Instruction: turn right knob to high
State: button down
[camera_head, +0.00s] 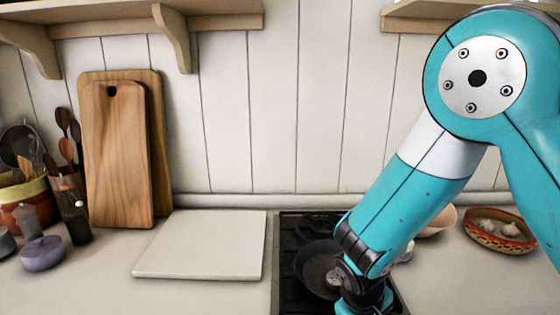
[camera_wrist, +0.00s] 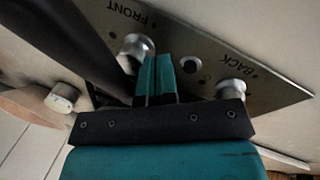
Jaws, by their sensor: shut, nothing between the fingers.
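In the wrist view a metal control panel (camera_wrist: 275,97) runs diagonally, with the words FRONT and BACK on it, upside down. A silver knob (camera_wrist: 137,46) sits by FRONT. A second knob (camera_wrist: 230,88) sits by BACK, partly hidden by my gripper's dark body. Which of them is the right knob I cannot tell. My gripper (camera_wrist: 155,62) has its teal fingers together and empty, over the panel between the knobs and close beside the FRONT one. Whether they touch it is unclear. In the head view the fingers and knobs are out of sight.
The dark stove top (camera_head: 291,240) holds a black pan (camera_head: 316,265), partly behind my arm. A pale board (camera_head: 205,245) lies left of it. A basket of garlic (camera_head: 499,231) stands at right. Wooden boards (camera_head: 118,160) lean on the back wall.

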jog(key=shift+d, duration=0.25)
jog(key=shift+s+d+p, duration=0.1)
jog(key=shift+p, duration=0.35)
dwell(0.3)
jog(key=shift+s+a+r, duration=0.1)
jog(key=shift+s+a, duration=0.05)
jog(key=shift+a, duration=0.25)
jog(key=p+v, duration=0.1)
jog(key=v, duration=0.1)
jog(key=p+v, duration=0.1)
jog(key=p, duration=0.1)
jog(key=d+p+v, duration=0.1)
jog(key=p+v, duration=0.1)
jog(key=shift+w+r, duration=0.3)
jog(key=shift+r, duration=0.15)
